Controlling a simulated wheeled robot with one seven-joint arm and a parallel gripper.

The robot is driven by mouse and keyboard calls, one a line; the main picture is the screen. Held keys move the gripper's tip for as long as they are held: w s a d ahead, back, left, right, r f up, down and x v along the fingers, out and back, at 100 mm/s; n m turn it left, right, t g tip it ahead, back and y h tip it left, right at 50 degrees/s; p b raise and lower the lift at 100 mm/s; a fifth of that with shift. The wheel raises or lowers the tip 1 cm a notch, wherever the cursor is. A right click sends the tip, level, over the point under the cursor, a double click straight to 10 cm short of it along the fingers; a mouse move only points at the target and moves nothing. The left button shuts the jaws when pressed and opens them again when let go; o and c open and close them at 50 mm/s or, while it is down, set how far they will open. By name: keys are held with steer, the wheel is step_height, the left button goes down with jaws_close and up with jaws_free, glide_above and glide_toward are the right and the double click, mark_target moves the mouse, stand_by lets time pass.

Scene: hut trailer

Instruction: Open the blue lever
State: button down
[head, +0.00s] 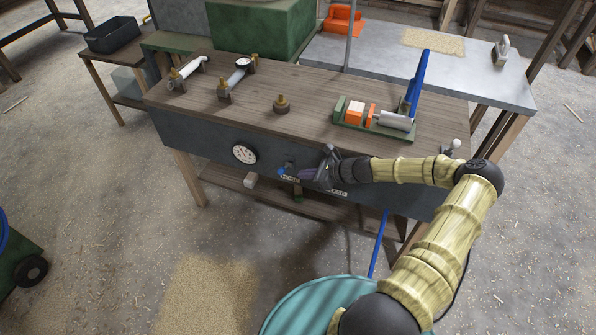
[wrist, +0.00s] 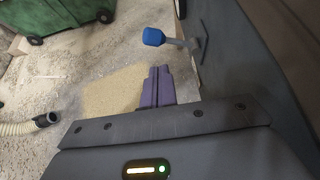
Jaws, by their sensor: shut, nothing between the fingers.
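A small lever with a blue knob (head: 281,171) sticks out from the dark front panel of the workbench, right of a round gauge. In the wrist view the blue knob (wrist: 153,36) sits on a short grey stem joined to a plate on the panel. My gripper (head: 304,174) is at the front panel, just right of the knob. Its purple fingers (wrist: 157,88) are shut and empty, and a gap shows between them and the knob. A long blue lever (head: 417,82) also stands upright on the green fixture on the bench top.
The gauge (head: 244,154) is on the panel. The workbench (head: 240,118) carries brass fittings and the green fixture (head: 350,129). A blue rod (head: 378,243) stands below the bench front. A green cart (wrist: 60,18) and hose (wrist: 30,126) show in the wrist view. Floor in front is mostly open.

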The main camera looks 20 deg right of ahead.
steer(key=p+v, duration=0.1)
steer(key=v, duration=0.2)
steer(key=shift+s+d, duration=0.1)
steer(key=shift+s, duration=0.05)
stand_by(0.4)
steer(key=s+a+r+n+g+h+p, duration=0.4)
steer(key=s+a+r+n+g, duration=0.2)
steer(key=s+r+n, duration=0.4)
steer(key=s+r+n+h+p, duration=0.2)
steer(key=s+r+n, duration=0.2)
steer(key=r, duration=0.3)
steer(key=s+r+n+t+h+p, duration=0.1)
steer(key=s+r+n+h+p, duration=0.1)
steer(key=s+r+n, duration=0.3)
steer(key=s+r+n+h+p, duration=0.2)
steer(key=s+r+n, duration=0.2)
steer(key=r, duration=0.7)
steer(key=shift+a+n+t, duration=0.3)
steer(key=shift+n, duration=0.6)
